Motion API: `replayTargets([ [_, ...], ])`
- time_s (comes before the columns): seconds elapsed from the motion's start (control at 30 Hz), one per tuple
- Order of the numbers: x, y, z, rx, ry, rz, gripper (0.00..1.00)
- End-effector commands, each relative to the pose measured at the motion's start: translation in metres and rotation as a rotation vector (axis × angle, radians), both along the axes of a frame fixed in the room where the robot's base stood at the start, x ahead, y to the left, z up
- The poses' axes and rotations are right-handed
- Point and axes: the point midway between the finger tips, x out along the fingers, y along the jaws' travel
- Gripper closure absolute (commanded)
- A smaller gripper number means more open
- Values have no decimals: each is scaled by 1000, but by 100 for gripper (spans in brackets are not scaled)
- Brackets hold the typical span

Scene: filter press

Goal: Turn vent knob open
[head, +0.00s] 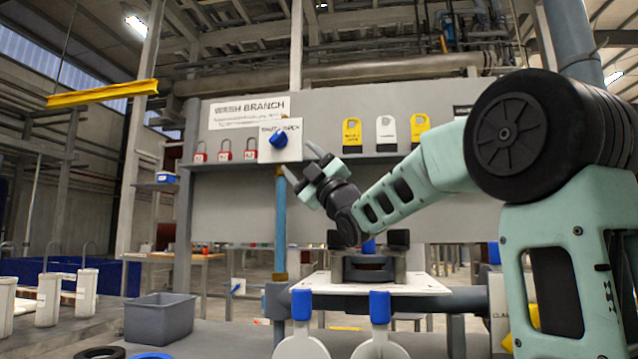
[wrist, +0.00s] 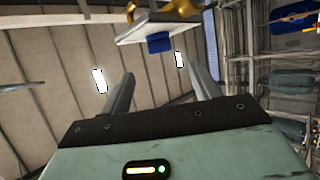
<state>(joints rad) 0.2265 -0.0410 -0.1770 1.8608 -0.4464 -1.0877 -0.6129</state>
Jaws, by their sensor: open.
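The vent knob (head: 279,138) is blue and sits on a white plate (head: 291,152) with lettering that seems to read SHUT and OPEN. The plate is at the top of a blue pipe (head: 280,225). My gripper (head: 303,163) is open and empty, just right of and below the knob, its fingers pointing up and left. In the wrist view the knob (wrist: 159,43) is beyond the two spread fingertips (wrist: 163,82), apart from them, under the white plate's edge. The knob's exact pointing direction is hard to tell.
Below stand blue-handled white plates (head: 301,340) and a grey bin (head: 160,316). Open air surrounds the gripper.

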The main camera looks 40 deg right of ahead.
Motion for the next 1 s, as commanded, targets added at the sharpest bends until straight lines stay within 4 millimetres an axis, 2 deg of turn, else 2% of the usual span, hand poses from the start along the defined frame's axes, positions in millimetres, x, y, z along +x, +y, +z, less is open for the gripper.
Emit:
replayTargets([
  [0.03, -10, -2, -9, 1, 0, -2, 38],
  [0.2, -34, -4, -31, 1, 1, 0, 38],
  [0.4, -51, -7, -46, 1, 1, -1, 38],
  [1.0, -54, -7, -49, 1, 0, 1, 38],
])
